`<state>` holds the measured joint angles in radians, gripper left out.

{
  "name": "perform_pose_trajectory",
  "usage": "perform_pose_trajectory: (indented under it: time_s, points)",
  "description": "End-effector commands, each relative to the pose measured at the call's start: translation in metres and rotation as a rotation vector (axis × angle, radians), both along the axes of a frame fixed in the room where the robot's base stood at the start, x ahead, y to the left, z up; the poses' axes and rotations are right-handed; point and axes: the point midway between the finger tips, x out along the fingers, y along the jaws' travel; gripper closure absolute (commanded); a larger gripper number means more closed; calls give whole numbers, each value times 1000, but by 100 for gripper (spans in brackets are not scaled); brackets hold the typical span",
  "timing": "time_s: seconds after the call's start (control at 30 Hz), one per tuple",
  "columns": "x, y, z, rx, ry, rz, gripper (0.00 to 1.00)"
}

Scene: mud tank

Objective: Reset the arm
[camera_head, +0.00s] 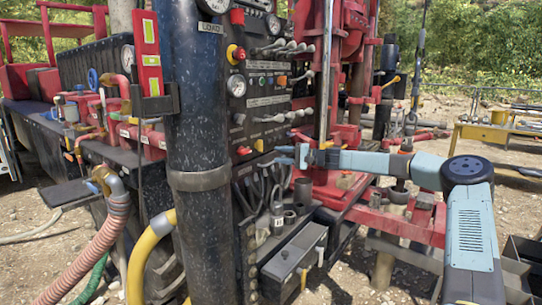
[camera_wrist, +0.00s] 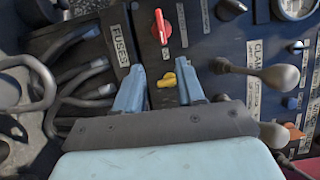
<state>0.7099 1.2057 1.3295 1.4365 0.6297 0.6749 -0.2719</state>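My arm reaches in from the right of the head view, its elbow bent. My gripper (camera_head: 281,156) is close in front of the black control panel (camera_head: 268,98). In the wrist view my gripper (camera_wrist: 160,68) has its two blue fingers apart. A small yellow knob (camera_wrist: 168,80) shows between the fingers, nearer the right one. I cannot tell whether a finger touches it. A red switch (camera_wrist: 161,27) sits just beyond the fingertips. Nothing is seen held.
Metal levers (camera_wrist: 262,72) stick out to the right of my gripper. Cables (camera_wrist: 80,75) loop on its left. A thick dark column (camera_head: 196,150) stands left of the panel. A red machine frame (camera_head: 345,70) rises behind my forearm. A yellow bench (camera_head: 490,133) stands far right.

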Motion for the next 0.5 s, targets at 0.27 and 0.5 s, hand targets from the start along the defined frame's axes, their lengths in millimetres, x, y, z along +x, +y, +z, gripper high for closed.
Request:
perform_pose_trajectory:
  time_s: [0.27, 0.5]
  points:
    - [-3, -12, 0, 0, 0, -1, 62]
    - [-3, -11, 0, -1, -1, 0, 62]
